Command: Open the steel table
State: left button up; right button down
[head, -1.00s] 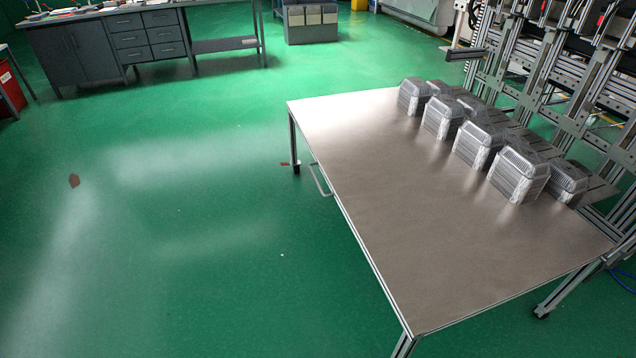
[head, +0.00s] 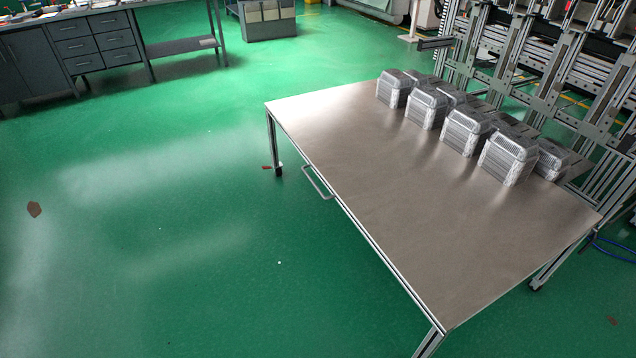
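The steel table (head: 370,190) stands right of centre in the head view, with a flat brushed metal top and thin metal legs. A bar handle (head: 317,183) sticks out from its left long side, near the far left leg. I see no gap or opened part at that side. Stacks of foil trays (head: 509,158) stand in rows along the table's far right edge. Neither of my grippers shows in this view.
Green floor (head: 200,270) left of the table is clear apart from small specks and a brown patch (head: 34,209). A grey workbench with drawers (head: 95,45) stands far left. A metal frame rack (head: 560,75) stands behind the table's right side.

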aim_at(457, 238)
jog(key=i+j+z, duration=0.4)
jog(key=i+j, duration=0.15)
jog(key=j, duration=0.25)
jog(key=i+j+z, duration=0.4)
jog(key=i, duration=0.25)
